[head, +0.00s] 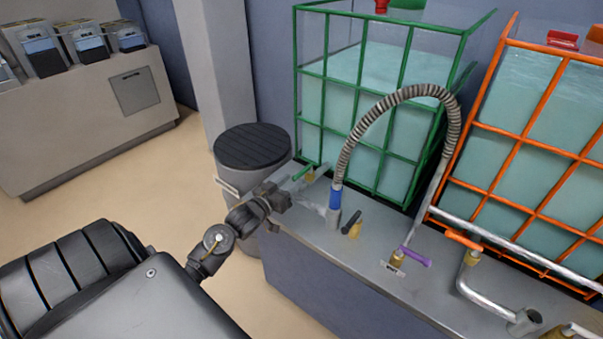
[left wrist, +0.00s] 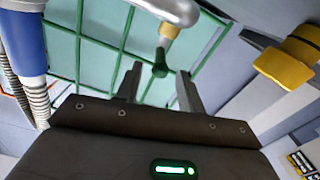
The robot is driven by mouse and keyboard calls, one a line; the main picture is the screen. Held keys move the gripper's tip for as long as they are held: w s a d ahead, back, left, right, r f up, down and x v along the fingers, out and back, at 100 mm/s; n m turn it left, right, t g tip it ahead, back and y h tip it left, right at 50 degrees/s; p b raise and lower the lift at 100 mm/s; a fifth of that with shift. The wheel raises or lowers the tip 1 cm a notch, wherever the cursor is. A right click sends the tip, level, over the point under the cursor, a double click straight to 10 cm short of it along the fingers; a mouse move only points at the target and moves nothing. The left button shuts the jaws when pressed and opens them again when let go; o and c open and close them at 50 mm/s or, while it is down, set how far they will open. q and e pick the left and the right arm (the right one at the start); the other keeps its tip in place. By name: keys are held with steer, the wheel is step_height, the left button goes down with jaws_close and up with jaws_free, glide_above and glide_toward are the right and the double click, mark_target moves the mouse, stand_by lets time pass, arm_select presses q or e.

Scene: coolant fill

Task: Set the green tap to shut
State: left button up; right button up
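The green tap (head: 302,173) sits on a brass valve body at the pipe by the lower front corner of the green-framed tank. In the left wrist view its green handle (left wrist: 160,64) hangs below the brass body and a silver pipe bend. My left gripper (head: 291,187) is right at the tap. In the left wrist view its two fingers (left wrist: 160,82) are apart, with the handle's end between the fingertips and a gap on each side. I cannot tell exactly how the handle lies to its pipe. My right gripper is not in view.
A ribbed hose (head: 405,92) with a blue end (head: 335,198) stands close right of the gripper. Black (head: 351,222), purple (head: 414,256) and orange (head: 463,240) taps line the grey bench (head: 330,251). A dark-lidded bin (head: 252,148) stands left of the bench. The orange-framed tank (head: 535,150) is at right.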

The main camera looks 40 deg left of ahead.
mark_target(308, 167)
arm_select(q)
steer(key=w, duration=0.6)
steer(key=shift+a, duration=0.1)
jaws_close()
